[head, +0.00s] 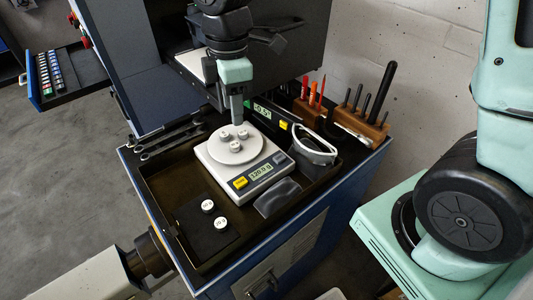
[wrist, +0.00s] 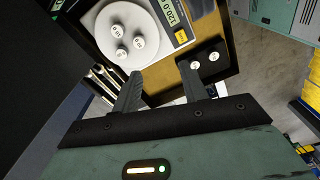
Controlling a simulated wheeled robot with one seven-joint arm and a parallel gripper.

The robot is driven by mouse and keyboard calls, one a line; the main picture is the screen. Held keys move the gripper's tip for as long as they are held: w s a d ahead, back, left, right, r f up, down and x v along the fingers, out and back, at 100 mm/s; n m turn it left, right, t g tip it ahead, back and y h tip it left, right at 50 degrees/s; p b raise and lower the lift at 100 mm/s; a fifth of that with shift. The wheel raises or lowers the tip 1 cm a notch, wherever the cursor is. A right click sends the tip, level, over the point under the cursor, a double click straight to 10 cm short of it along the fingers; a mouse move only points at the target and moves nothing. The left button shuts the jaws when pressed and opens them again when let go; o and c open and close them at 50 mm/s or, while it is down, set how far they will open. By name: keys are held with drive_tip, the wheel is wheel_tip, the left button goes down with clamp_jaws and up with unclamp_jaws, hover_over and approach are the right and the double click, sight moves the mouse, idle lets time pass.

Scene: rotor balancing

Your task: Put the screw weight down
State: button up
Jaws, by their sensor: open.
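Three white screw weights sit on the round pan of the digital scale, one of them at the front (head: 235,146); in the wrist view they show together, with one nearest the fingers (wrist: 138,42). The scale (head: 261,184) has a lit display that seems to read about 120 g. My gripper (head: 237,121) points down over the back of the pan, close to the weights. In the wrist view its two fingers (wrist: 160,72) are apart with nothing between them. Two more screw weights, a rear one (head: 208,206) and a front one (head: 220,223), stand on a dark pad.
The scale and pad lie in a dark tray (head: 158,190) on a blue cabinet. Wrenches (head: 165,142) lie behind left. Safety glasses (head: 315,148), a small display (head: 262,111) and wooden tool holders (head: 362,125) stand to the right.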

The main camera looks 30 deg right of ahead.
drive_tip(key=s+a+m, duration=0.1)
drive_tip(key=s+m, duration=0.8)
drive_tip(key=s, duration=1)
drive_tip(key=shift+s+a, duration=0.3)
drive_tip(key=shift+a, duration=0.1)
wheel_tip(320, 180, down, 5)
drive_tip(key=b, duration=0.5)
drive_tip(key=shift+f, duration=0.1)
idle(0.8)
